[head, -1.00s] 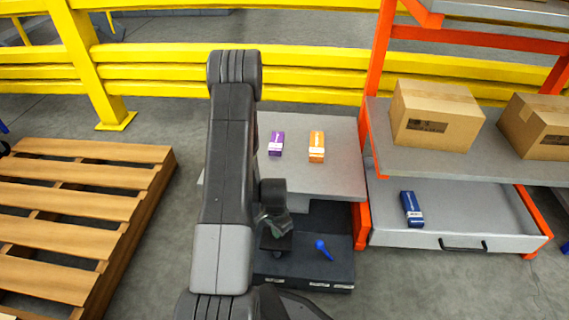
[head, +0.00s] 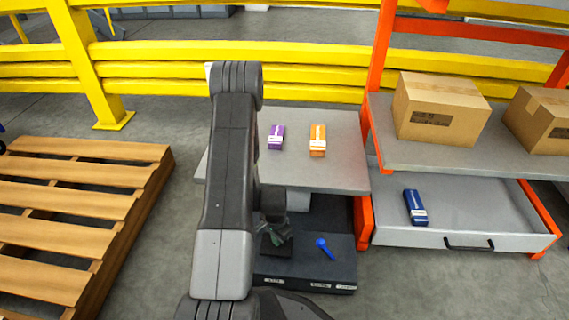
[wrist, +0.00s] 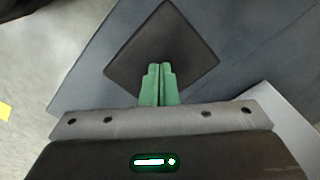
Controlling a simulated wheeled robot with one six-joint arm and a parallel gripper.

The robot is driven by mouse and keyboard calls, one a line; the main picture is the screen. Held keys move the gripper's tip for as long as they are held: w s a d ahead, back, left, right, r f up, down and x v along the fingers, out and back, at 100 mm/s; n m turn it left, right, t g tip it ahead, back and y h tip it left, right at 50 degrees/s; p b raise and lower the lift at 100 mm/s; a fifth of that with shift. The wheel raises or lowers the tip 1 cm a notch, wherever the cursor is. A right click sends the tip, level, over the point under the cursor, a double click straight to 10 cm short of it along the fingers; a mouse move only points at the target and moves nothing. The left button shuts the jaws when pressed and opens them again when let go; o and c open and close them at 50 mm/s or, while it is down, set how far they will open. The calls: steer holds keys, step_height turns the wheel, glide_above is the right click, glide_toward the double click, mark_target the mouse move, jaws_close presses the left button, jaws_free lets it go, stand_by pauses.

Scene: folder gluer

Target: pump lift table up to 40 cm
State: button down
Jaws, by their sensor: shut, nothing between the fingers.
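The lift table is a grey platform (head: 330,175) above a dark base (head: 300,272). The base carries a blue lever (head: 324,247) and a dark square pedal, which shows in the wrist view (wrist: 165,35). My gripper (head: 277,238) is low beside the platform's front edge, over the pedal. In the wrist view its green fingers (wrist: 159,80) are together, with nothing between them, and their tips overlap the pedal. I cannot tell whether they touch it. A purple box (head: 276,136) and an orange box (head: 318,140) stand on the platform. My arm hides the platform's left part.
An orange rack at the right has a shelf (head: 400,150) with cardboard boxes (head: 440,108) and a grey drawer (head: 470,235) holding a blue box (head: 415,206). A wooden pallet (head: 75,205) lies at the left. A yellow barrier (head: 310,70) runs behind.

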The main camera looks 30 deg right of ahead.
steer(key=shift+f, duration=1.45)
step_height(320, 180, up, 9)
steer(key=p, duration=0.5)
step_height(320, 180, down, 5)
steer(key=b, duration=0.4)
steer(key=shift+f, duration=0.2)
steer(key=shift+f+b, duration=0.65)
steer(key=shift+f, duration=0.3)
steer(key=shift+r+p, duration=2.2)
steer(key=shift+r, duration=1.45)
